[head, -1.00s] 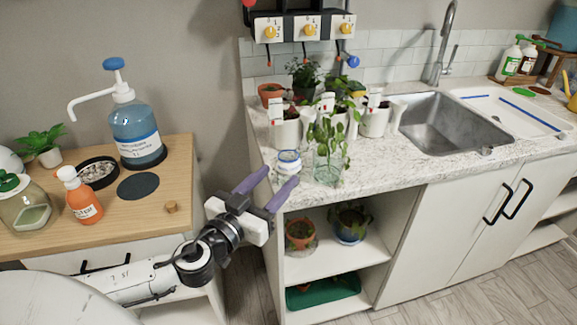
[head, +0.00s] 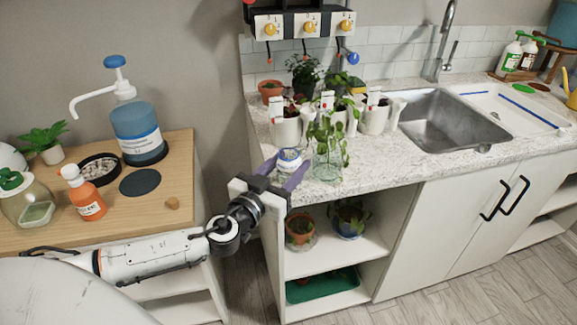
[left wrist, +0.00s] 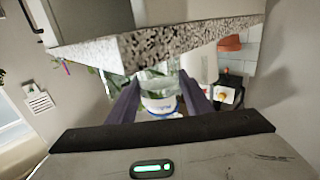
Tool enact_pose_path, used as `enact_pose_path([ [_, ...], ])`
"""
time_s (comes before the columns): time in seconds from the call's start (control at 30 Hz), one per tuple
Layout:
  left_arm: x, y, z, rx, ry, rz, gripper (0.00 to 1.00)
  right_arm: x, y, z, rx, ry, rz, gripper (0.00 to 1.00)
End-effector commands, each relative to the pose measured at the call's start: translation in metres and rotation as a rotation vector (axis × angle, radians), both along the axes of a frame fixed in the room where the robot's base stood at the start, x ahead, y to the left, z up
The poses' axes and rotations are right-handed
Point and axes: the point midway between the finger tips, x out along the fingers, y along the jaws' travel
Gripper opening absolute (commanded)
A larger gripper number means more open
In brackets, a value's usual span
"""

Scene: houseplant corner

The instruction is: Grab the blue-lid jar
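The blue-lid jar (head: 289,156) is a small white jar with blue at its lid, near the front left corner of the speckled counter. My left gripper (head: 282,171) reaches over the counter edge with its purple fingers open, one on each side of the jar. The fingers partly cover the jar's lower part in the head view. In the left wrist view the jar (left wrist: 160,105) shows between the two fingers (left wrist: 160,110), with visible gaps on both sides. My right gripper is not in view.
A glass vessel with a leafy cutting (head: 327,165) stands close right of the jar. White pots (head: 286,130) with plants stand behind. The counter (head: 380,160) is clear farther right, before the sink (head: 440,125). A wooden cabinet (head: 150,205) with bottles stands left.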

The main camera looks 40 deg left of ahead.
Motion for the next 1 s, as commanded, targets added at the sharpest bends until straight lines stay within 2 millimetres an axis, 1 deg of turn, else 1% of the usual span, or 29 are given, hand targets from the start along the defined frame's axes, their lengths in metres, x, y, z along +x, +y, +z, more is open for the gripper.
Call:
enact_pose_path([
  [0.03,0.000,0.000,0.000,0.000,0.000,0.000,0.37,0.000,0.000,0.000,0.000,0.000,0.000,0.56],
  [0.1,0.000,0.000,0.000,-0.001,0.000,0.000,0.25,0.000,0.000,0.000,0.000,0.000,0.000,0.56],
  [0.17,0.000,0.000,0.001,0.000,-0.002,0.000,0.16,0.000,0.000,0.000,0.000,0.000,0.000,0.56],
  [0.43,0.000,0.000,0.002,-0.001,-0.002,0.000,0.16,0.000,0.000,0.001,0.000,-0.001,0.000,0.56],
  [0.57,0.000,0.000,0.005,-0.002,-0.002,0.000,0.16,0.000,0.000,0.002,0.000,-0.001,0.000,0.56],
  [0.77,0.000,0.000,0.018,-0.001,-0.004,0.000,0.16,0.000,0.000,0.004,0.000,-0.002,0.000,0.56],
  [1.0,0.000,0.000,0.042,-0.001,-0.005,0.000,0.16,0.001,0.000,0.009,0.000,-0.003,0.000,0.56],
])
